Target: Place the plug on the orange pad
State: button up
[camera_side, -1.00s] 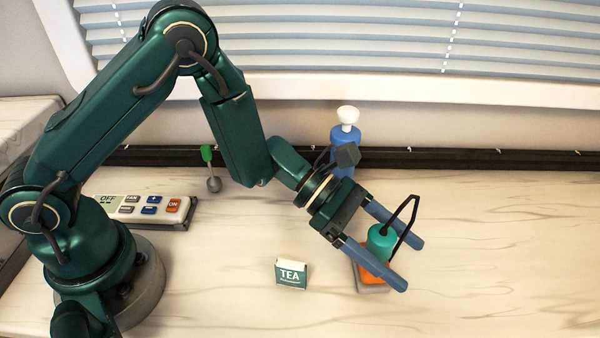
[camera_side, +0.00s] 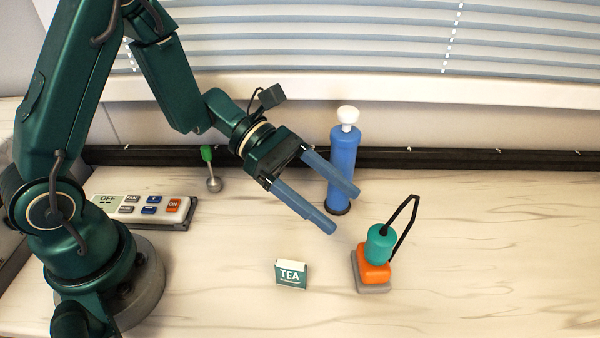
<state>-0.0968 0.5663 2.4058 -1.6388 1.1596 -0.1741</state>
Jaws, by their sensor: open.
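The plug (camera_side: 379,244) is a teal cylinder with a thin black angled handle or cord rising from it to the right. It stands upright on the orange pad (camera_side: 376,273), which sits on a grey base. My gripper (camera_side: 338,212) is open and empty, up and to the left of the plug and apart from it. Its two blue fingers are spread, with nothing between them.
A blue bottle or pump with a white knob (camera_side: 342,160) stands close behind my right finger. A small TEA box (camera_side: 291,274) stands left of the pad. A control panel (camera_side: 144,209) and a green-handled lever (camera_side: 210,168) are at left. The counter's right side is clear.

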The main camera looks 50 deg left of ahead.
jog(key=s+a+r+m+g+y, duration=0.1)
jog(key=s+r+m+g+y, duration=0.3)
jog(key=s+m, duration=0.8)
jog(key=a+r+m+t+y, duration=0.2)
jog(key=a+m+t+y, duration=0.4)
jog(key=a, duration=0.5)
jog(key=m+y, duration=0.2)
jog(key=y, duration=0.1)
jog(key=shift+s+a+r+m, duration=0.2)
jog(key=shift+a+r+m, duration=0.05)
jog(key=shift+a+m, duration=0.1)
